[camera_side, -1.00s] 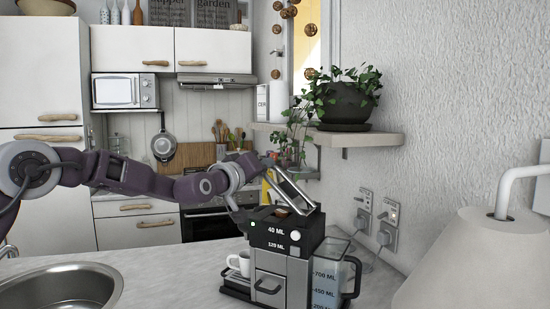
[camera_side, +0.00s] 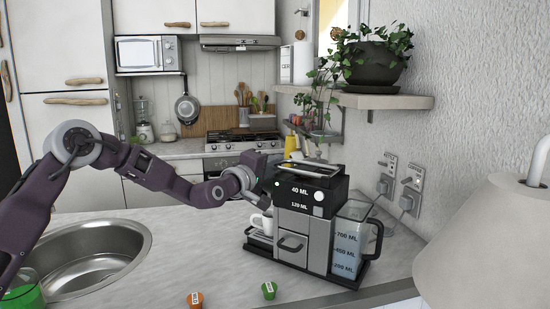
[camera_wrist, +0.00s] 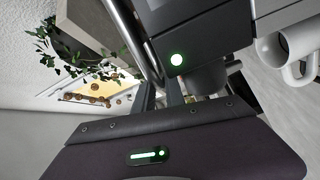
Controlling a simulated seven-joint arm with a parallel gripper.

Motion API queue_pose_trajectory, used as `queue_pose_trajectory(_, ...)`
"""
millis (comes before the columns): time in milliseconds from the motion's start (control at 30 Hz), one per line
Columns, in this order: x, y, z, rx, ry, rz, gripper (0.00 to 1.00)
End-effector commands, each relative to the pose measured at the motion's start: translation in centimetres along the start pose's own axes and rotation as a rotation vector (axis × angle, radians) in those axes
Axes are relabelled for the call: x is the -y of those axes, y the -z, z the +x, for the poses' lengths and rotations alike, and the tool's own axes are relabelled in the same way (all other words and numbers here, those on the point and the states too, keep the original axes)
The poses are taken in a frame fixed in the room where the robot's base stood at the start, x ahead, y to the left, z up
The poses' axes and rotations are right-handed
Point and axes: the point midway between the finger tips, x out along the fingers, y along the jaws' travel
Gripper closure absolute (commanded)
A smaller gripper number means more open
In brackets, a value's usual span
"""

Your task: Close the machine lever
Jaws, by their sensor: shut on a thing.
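The coffee machine (camera_side: 318,200) stands on the counter, black on top with a grey front. Its silver-framed lever (camera_side: 308,169) lies nearly flat along the top in the side view. My gripper (camera_side: 276,167) is at the machine's upper left, by the lever's left end; its fingertips are hard to make out there. In the wrist view my gripper (camera_wrist: 161,92) has its fingers at the metal bars of the lever (camera_wrist: 127,36), shut on it. The exact contact is partly hidden by the gripper body. A green light glows on the machine's black housing (camera_wrist: 205,35).
A white cup (camera_side: 264,222) stands at the machine's left, and a clear water tank (camera_side: 347,245) at its right. An orange pod (camera_side: 195,299) and a green pod (camera_side: 268,290) lie in front. A sink (camera_side: 90,262) is at left. A shelf (camera_side: 385,101) with a plant hangs behind.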

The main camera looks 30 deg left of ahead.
Motion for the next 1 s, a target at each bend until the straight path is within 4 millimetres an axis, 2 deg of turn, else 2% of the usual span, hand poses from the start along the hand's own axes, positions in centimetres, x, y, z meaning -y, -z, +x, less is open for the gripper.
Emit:
queue_pose_trajectory(167, 0.0, -0.2, 0.0, 0.004, -0.001, 0.0, 1.0)
queue_pose_trajectory(200, 0.0, -0.2, 0.0, 0.004, -0.001, 0.0, 0.77)
queue_pose_trajectory(267, 0.0, -0.2, 0.0, 0.004, -0.001, 0.0, 0.66)
queue_pose_trajectory(600, 0.0, -0.1, -0.4, 0.001, -0.001, 0.001, 0.65)
queue_pose_trajectory(900, 0.0, -0.1, -5.9, 0.003, 0.001, 0.001, 0.65)
queue_pose_trajectory(1000, 0.0, -0.1, -6.9, 0.002, -0.001, 0.001, 0.65)
